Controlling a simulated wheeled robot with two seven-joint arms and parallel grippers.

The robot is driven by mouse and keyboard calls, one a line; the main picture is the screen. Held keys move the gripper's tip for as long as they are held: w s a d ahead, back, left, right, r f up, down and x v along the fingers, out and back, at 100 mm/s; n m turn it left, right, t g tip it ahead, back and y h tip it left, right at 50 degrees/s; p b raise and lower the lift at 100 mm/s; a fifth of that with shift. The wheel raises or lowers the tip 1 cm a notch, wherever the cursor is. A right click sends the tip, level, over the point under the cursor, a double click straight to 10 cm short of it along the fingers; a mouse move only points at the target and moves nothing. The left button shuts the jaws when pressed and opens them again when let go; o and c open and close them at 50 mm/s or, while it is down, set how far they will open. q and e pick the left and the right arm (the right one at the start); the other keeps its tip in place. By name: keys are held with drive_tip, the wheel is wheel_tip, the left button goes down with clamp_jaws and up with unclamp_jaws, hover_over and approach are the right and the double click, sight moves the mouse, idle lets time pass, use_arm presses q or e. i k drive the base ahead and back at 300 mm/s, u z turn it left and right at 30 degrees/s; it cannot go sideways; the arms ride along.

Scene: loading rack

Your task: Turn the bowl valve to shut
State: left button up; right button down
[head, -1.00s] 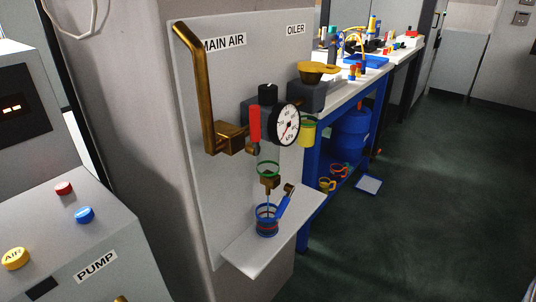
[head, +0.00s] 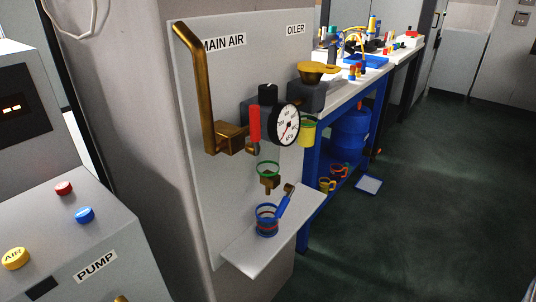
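A clear bowl with a green ring (head: 268,170) hangs under the regulator on the grey panel. A small brass valve (head: 270,184) sits at the bottom of the bowl. Its exact handle position is too small to tell. No stream shows under it. A blue cup (head: 267,222) stands on the small shelf below the valve. A blue bar (head: 284,203) with a brass end slants up to the right beside the cup; what it joins is unclear. Neither of my grippers is in view.
A red lever (head: 254,123) and a brass pipe (head: 208,100) stand left of the round gauge (head: 286,125). The thin shelf (head: 250,247) juts out from the panel. A grey pump cabinet (head: 60,235) is at left. The dark floor (head: 420,220) at right is open.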

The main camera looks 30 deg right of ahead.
sight(283, 205)
drive_tip(key=k, duration=0.35)
drive_tip(key=z, duration=0.7)
drive_tip(key=i, duration=0.45)
drive_tip(key=z, duration=0.05)
